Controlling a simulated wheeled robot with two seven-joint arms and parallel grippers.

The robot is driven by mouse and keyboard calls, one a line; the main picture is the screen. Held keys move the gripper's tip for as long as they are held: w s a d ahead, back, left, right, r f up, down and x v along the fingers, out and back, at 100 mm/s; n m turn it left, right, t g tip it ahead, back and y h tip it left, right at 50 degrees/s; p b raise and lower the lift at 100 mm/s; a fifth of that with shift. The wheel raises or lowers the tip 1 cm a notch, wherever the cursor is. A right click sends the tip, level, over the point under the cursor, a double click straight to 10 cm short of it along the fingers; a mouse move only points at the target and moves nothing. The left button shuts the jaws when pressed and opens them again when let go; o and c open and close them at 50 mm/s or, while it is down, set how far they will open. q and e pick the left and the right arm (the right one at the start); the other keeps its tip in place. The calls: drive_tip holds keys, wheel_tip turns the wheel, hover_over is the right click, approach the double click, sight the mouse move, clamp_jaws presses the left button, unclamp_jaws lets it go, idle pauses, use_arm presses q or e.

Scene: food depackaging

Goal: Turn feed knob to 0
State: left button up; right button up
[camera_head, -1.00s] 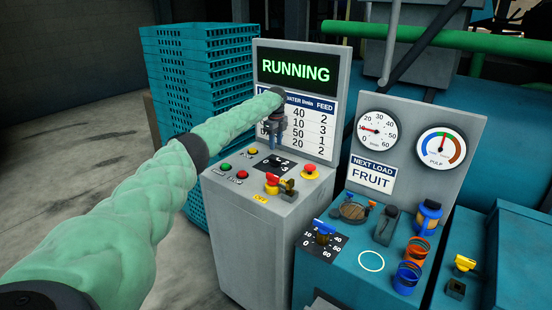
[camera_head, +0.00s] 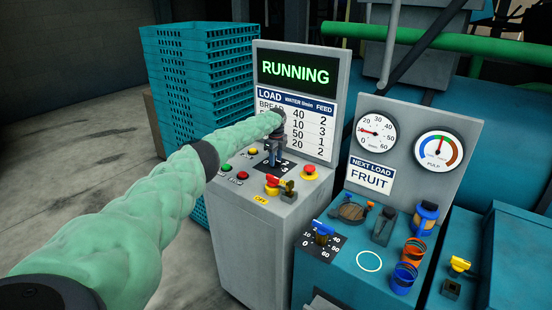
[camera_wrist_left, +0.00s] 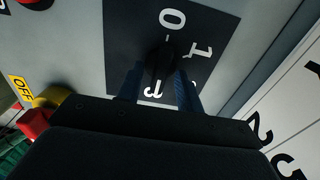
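The feed knob (camera_wrist_left: 160,65) is black and sits on a dark plate (camera_wrist_left: 120,30) with white numbers, on top of the grey control box. In the left wrist view the 0 (camera_wrist_left: 172,17) is at the top of the plate and the 1 (camera_wrist_left: 201,50) to its right. The knob's pointing direction is hard to make out. My left gripper (camera_head: 273,158) points down over this plate in the head view. In the wrist view its dark fingers stand apart on either side of the knob, with a small gap visible. My right gripper is not in view.
The control box (camera_head: 250,240) also has green, yellow and red buttons, a red stop button (camera_head: 309,169) and a red-and-yellow switch (camera_head: 272,183). The screen (camera_head: 296,70) reads RUNNING. The sign says NEXT LOAD FRUIT (camera_head: 370,176). A blue knob (camera_head: 323,229) stands on the teal machine.

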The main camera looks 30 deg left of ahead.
use_arm(q)
drive_tip(key=shift+c, duration=0.5)
clamp_jaws()
